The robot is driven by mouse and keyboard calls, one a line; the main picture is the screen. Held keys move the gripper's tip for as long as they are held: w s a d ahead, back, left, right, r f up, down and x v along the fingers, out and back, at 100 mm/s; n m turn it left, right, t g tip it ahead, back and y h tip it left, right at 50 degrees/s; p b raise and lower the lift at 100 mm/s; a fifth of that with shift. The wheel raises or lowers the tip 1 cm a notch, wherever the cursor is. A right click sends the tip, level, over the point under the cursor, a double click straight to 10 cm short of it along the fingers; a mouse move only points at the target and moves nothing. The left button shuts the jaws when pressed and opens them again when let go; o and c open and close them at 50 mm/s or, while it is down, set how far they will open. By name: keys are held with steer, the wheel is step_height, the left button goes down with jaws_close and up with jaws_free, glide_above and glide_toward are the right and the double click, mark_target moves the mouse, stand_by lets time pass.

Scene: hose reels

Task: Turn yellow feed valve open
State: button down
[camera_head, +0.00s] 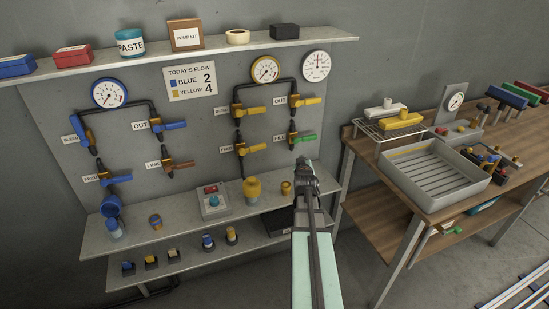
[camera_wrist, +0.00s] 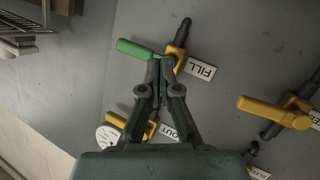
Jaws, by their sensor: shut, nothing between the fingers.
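The yellow feed valve (camera_head: 250,149) is low on the left of the yellow pipe loop, beside a FEED label. Its yellow handle points right, across the vertical pipe. In the wrist view the yellow feed valve (camera_wrist: 275,110) is at the right, its label cut off by the edge. My gripper (camera_head: 304,162) is shut and empty, below and right of that valve in the head view. In the wrist view my gripper (camera_wrist: 162,62) has its tips over the FILL valve, beside its green handle (camera_wrist: 135,49). I cannot tell whether they touch it.
The yellow OUT valve (camera_head: 307,101) sits above the green-handled FILL valve (camera_head: 303,139). Blue valves (camera_head: 170,125) are on the left loop. A lower shelf (camera_head: 150,232) holds a yellow bottle (camera_head: 252,189) and a switch box (camera_head: 212,200). A workbench (camera_head: 425,200) stands at the right.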

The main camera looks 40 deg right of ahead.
mark_target(253, 149)
steer(key=w+a+m+t+y, duration=0.15)
steer(key=a+m, duration=0.35)
steer(key=m, duration=0.6)
steer(key=w+a+m+y+b, duration=0.15)
steer(key=a+m, duration=0.25)
steer(key=m, duration=0.8)
steer(key=w+a+m+t+y, duration=0.15)
steer(key=a+m, duration=0.35)
steer(key=m, duration=0.6)
steer(key=w+d+f+g+p, duration=0.1)
steer(key=w+d+f, duration=0.3)
steer(key=w, duration=0.5)
steer(key=shift+y, duration=0.45)
steer(key=r+p, duration=0.1)
steer(key=r, duration=0.1)
steer(key=a+r+p, duration=0.1)
steer(key=r, duration=0.1)
steer(key=shift+a+p, duration=0.15)
steer(key=shift+p, duration=0.15)
steer(key=shift+s, duration=0.1)
